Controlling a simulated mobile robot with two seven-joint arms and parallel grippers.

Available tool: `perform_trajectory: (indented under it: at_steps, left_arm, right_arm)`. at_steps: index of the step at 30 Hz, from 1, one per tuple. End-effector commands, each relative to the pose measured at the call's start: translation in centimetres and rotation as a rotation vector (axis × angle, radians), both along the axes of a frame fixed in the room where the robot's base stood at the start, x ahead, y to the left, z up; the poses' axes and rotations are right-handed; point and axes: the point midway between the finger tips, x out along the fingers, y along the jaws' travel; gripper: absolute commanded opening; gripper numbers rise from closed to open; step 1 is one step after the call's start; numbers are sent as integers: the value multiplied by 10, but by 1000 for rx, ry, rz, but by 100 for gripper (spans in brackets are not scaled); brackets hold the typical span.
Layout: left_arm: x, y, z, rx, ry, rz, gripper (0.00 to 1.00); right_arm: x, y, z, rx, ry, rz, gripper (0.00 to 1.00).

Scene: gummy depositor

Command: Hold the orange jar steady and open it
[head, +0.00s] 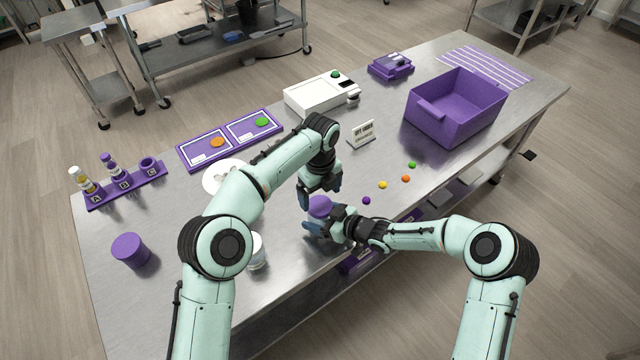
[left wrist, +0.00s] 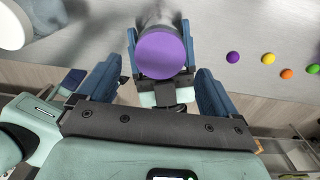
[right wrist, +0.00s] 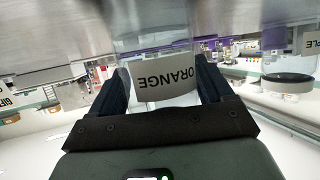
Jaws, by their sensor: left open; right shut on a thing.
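The orange jar has a purple lid (head: 320,206) and a clear body with a white label reading "ORANGE" (right wrist: 163,84), upside down in the right wrist view. My right gripper (head: 325,230) is shut around the jar's body, low near the table. My left gripper (head: 322,192) is open above the jar and just behind it in the head view. In the left wrist view the purple lid (left wrist: 162,55) lies between and beyond the spread left fingers (left wrist: 155,88), and they do not touch it. The lid sits on the jar.
Another white-labelled jar (head: 257,250) and a purple cylinder (head: 130,250) stand at left. Small coloured gummies (head: 383,185) lie right of the jar. The steel table (head: 290,225) is bare around the jar.

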Motion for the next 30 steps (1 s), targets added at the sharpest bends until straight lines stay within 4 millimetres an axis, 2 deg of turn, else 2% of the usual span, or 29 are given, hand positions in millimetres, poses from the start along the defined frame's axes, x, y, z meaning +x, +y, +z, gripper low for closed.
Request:
perform_trajectory:
  at_steps: [3,9,19,24,30]
  left_arm:
    - [-1,0,-19,0,2,1,93]
    - [0,0,-37,0,1,2,93]
    - [0,0,-40,-1,-1,2,93]
    - [0,0,-40,-1,-1,3,37]
    - [0,0,-40,-1,-1,77,35]
  right_arm:
    - [0,0,0,1,-1,0,0]
    - [0,0,0,1,-1,0,0]
    - [0,0,0,1,-1,0,0]
    - [0,0,0,1,-1,0,0]
    - [0,0,0,1,-1,0,0]
